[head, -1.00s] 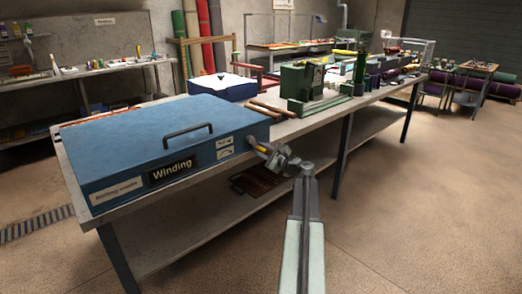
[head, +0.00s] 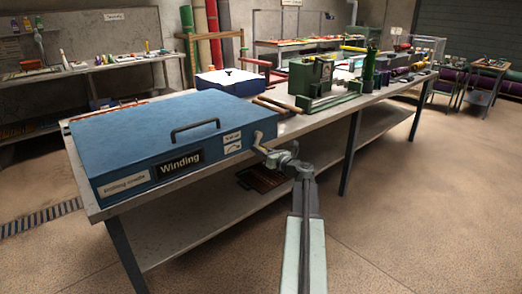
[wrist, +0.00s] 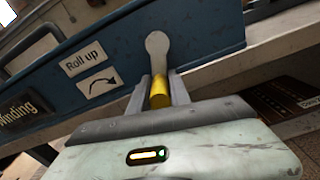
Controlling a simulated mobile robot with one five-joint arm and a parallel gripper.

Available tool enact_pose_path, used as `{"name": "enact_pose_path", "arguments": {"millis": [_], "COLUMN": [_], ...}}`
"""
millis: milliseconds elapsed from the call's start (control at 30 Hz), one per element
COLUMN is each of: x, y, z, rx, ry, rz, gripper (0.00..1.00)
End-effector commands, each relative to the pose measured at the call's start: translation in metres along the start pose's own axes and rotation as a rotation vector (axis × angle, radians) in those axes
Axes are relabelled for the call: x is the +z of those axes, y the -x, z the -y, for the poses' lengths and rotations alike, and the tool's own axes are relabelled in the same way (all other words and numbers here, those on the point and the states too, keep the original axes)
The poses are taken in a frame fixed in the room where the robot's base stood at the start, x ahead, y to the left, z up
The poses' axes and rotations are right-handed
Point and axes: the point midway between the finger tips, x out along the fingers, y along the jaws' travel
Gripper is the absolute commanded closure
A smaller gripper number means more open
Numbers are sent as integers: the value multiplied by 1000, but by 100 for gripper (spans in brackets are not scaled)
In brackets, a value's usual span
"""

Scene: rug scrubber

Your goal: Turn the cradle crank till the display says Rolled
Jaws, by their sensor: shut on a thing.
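The blue cradle box (head: 130,135) sits on the near end of the long bench. Its front display (head: 180,163) reads "Winding". The crank (head: 259,140) is on the box's right end. In the wrist view the crank's grey arm (wrist: 157,48) leads down to a yellow handle (wrist: 160,92). My gripper (head: 271,155) is at the crank, and in the wrist view my gripper (wrist: 160,90) has its two fingers shut on the yellow handle, one on each side. A "Roll up" label (wrist: 84,61) with a curved arrow label (wrist: 101,82) is beside the crank.
The bench top (head: 290,125) holds a green machine (head: 311,78), wooden rods and a white-topped blue box (head: 230,82) behind the cradle box. A lower shelf (head: 200,222) runs under the bench. The floor at right (head: 430,200) is clear.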

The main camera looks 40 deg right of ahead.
Motion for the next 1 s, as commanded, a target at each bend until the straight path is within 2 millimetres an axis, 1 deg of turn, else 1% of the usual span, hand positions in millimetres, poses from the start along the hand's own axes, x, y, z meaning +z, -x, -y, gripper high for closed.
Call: {"name": "enact_pose_path", "arguments": {"millis": [33,300,700,1000], "x": [2,8,21,32], "y": [-1,-2,-2,-2], "z": [-7,-19,-32,-38], "rx": [9,10,8,7], "ry": [-41,-299,-680,-944], "rz": [1,1,2,3], "gripper": [100,100,100,100]}}
